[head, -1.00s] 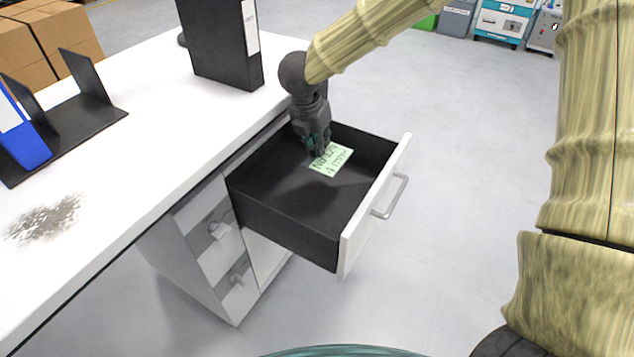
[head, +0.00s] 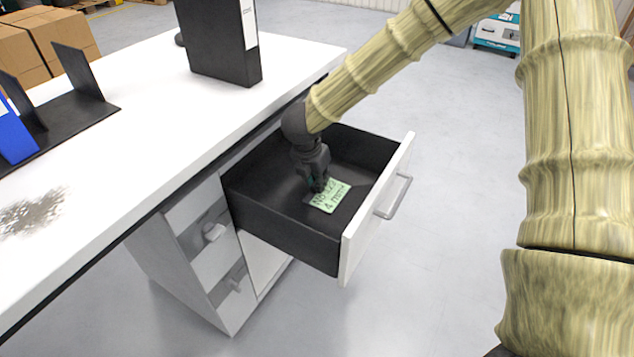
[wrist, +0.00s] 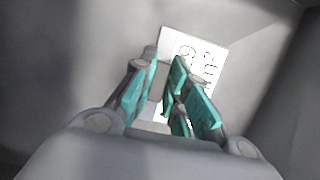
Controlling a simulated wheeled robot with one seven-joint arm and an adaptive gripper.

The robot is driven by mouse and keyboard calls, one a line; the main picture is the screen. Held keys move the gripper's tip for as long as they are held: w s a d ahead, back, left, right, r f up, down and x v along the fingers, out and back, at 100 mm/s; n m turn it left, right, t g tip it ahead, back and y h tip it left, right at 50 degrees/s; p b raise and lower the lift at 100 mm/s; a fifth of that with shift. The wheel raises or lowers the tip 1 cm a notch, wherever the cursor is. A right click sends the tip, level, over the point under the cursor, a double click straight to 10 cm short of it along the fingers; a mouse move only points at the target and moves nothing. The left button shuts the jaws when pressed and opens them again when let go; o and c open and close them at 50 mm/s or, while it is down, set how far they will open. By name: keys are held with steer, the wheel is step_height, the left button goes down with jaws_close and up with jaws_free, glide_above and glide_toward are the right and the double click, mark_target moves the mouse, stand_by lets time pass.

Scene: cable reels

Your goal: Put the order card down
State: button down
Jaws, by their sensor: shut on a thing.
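The order card (head: 331,197) is pale green with dark handwriting-like print. It is inside the open drawer (head: 285,232), in the head view, close to the dark drawer floor; I cannot tell whether it touches the floor. In the wrist view the card (wrist: 205,55) looks white and extends beyond my teal-padded fingers (wrist: 166,95). The fingers hide part of the card.
The white desk (head: 130,150) stands left of the drawer. A black binder (head: 215,45) stands on it, and a blue binder (head: 14,135) leans in a dark rack (head: 75,110). The drawer's white front (head: 375,215) and dark walls surround my gripper. Open floor lies to the right.

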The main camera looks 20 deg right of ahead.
stand_by(0.3)
steer(key=c, duration=1.4)
jaws_free()
steer(key=p+v, duration=0.4)
steer(key=v, duration=0.8)
